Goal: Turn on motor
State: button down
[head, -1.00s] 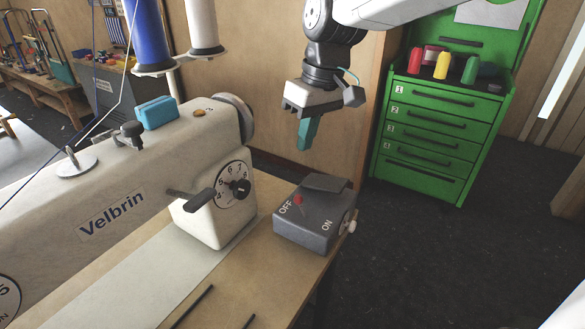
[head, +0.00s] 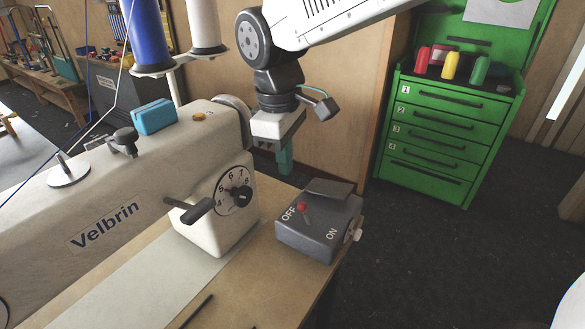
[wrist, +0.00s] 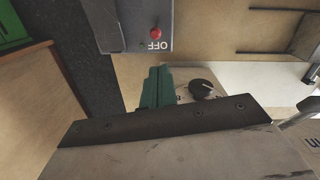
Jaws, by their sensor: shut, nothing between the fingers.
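The grey motor switch box (head: 318,232) sits at the table's right corner, with a raised flap on its back edge. Its top is marked OFF and ON, and a red-tipped lever (head: 303,208) stands by OFF. The red tip also shows in the wrist view (wrist: 155,33) beside the word OFF. My gripper (head: 285,162) is shut and empty, its teal fingers pointing down behind and left of the box, apart from it. In the wrist view the closed fingers (wrist: 157,88) are just below the box's edge.
The white Velbrin sewing machine (head: 150,205) stands left of the box, its numbered dial (head: 236,192) close by. Thread spools (head: 150,35) rise behind it. A green drawer cabinet (head: 445,130) stands back right. Dark floor lies right of the table.

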aim_at(305, 214)
jog(key=f, duration=0.8)
jog(key=shift+d+f, duration=0.2)
jog(key=shift+d, duration=0.15)
